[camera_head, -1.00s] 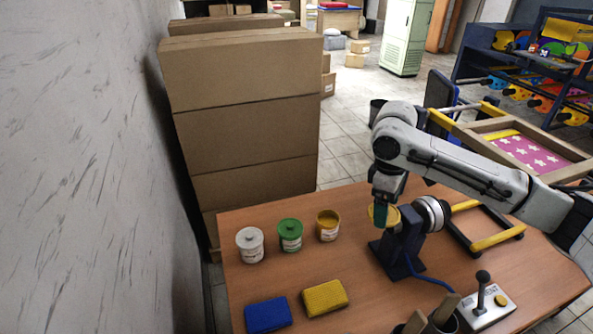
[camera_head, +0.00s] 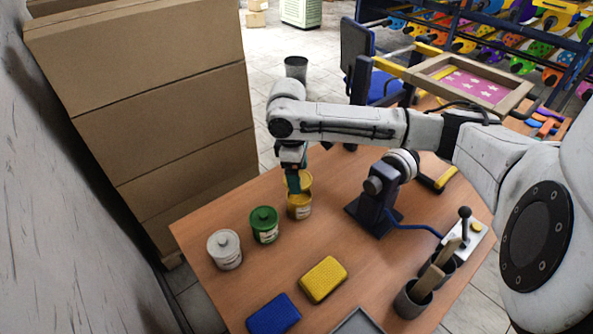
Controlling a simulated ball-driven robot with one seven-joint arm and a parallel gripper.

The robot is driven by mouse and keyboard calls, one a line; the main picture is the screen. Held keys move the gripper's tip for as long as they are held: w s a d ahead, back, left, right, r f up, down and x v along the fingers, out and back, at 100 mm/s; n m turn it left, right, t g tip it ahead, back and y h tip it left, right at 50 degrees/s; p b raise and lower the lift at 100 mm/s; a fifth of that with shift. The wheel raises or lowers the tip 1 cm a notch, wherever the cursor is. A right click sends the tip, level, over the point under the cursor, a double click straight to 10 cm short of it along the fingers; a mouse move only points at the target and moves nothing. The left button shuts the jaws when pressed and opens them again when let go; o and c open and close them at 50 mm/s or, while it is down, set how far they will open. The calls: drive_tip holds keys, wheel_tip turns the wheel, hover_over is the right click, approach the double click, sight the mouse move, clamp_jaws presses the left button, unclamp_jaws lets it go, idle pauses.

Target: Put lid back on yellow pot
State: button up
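The yellow pot (camera_head: 300,209) stands on the wooden table, at the right end of a row of pots. The yellow lid (camera_head: 305,180) is at my gripper (camera_head: 293,186), directly over the pot's mouth. The gripper points down and its fingers appear shut on the lid. The fingers partly hide the lid and the pot's rim. I cannot tell whether the lid touches the rim or is slightly above it.
A yellow sponge (camera_head: 323,279) and a blue sponge (camera_head: 273,315) lie in front. A dark stand (camera_head: 376,201) is close on the right. Tall cardboard boxes (camera_head: 150,95) rise behind left.

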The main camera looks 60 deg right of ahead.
wheel_tip(320, 180, down, 5)
drive_tip(key=b, duration=0.3)
drive_tip(key=shift+s+r, duration=0.1)
drive_tip(key=shift+r, duration=0.05)
drive_tip(key=shift+s+p, duration=0.15)
drive_tip(key=shift+p, duration=0.4)
idle(1.1)
drive_tip(key=shift+f+p, duration=0.2)
drive_tip(key=shift+p, duration=0.3)
idle(1.4)
drive_tip(key=o, duration=0.8)
drive_tip(key=shift+r, duration=0.1)
